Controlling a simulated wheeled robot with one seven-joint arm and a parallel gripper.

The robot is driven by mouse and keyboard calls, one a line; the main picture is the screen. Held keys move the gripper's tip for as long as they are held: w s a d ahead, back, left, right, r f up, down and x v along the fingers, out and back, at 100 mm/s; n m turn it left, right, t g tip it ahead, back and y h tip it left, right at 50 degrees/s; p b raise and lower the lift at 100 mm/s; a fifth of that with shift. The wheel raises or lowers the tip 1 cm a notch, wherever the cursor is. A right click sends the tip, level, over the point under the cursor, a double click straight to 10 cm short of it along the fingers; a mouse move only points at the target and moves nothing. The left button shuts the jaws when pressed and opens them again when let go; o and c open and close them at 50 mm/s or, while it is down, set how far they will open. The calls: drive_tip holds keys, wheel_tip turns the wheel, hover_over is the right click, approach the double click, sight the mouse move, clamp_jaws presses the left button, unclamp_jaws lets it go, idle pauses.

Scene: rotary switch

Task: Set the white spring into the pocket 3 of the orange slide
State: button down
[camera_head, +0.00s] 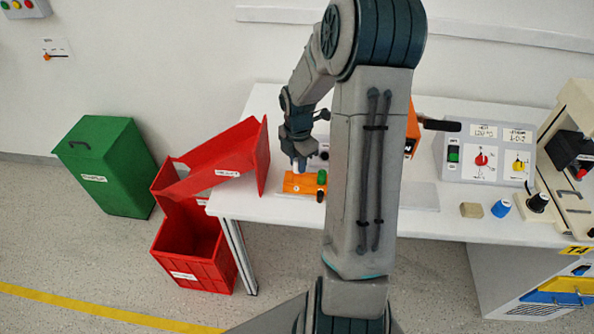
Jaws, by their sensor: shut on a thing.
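The orange slide (299,184) lies on the white table, left of my upright arm link. Its pockets are too small to tell apart by number. My gripper (299,165) points down just above the back of the slide. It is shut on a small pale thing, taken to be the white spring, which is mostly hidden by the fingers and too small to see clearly. I cannot tell whether it touches the slide. A green knob-like part (322,177) sits at the slide's right end.
Bare table (262,104) lies behind the slide.

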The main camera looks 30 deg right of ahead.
drive_tip(key=shift+f, duration=1.95)
drive_tip(key=shift+f, duration=0.15)
drive_tip(key=c, duration=1.2)
unclamp_jaws()
drive_tip(key=shift+c, duration=0.2)
